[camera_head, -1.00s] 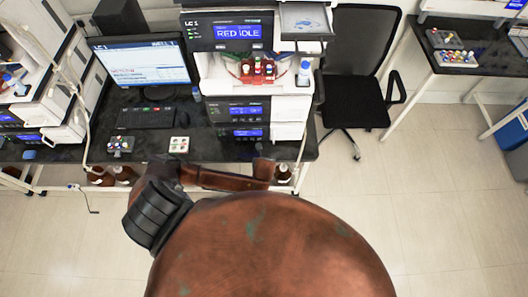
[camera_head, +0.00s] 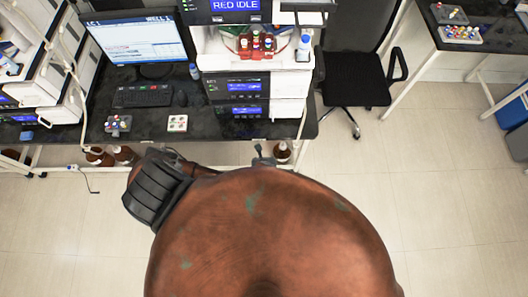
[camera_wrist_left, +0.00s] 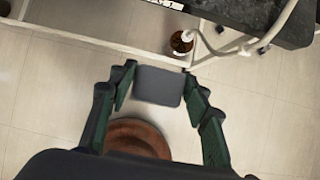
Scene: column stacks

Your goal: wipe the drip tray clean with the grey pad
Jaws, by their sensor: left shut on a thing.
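The grey pad (camera_wrist_left: 159,86) shows in the left wrist view as a dark rounded rectangle. My left gripper (camera_wrist_left: 160,80) is shut on it, one finger at each side, above the pale floor by the bench edge. In the head view my body hides most of that arm, and I cannot make out the pad. The drip tray seems to be the pale pulled-out tray (camera_head: 308,6) at the top edge of the head view, right of the screen reading RED IDLE. Its inside is cut off. My right gripper is not in view.
The dark bench (camera_head: 212,125) carries a monitor (camera_head: 137,47), a keyboard (camera_head: 142,96) and a small white rack (camera_head: 177,123). A brown bottle (camera_wrist_left: 182,42) stands below the bench. A black chair (camera_head: 358,78) is at right; open floor lies before it.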

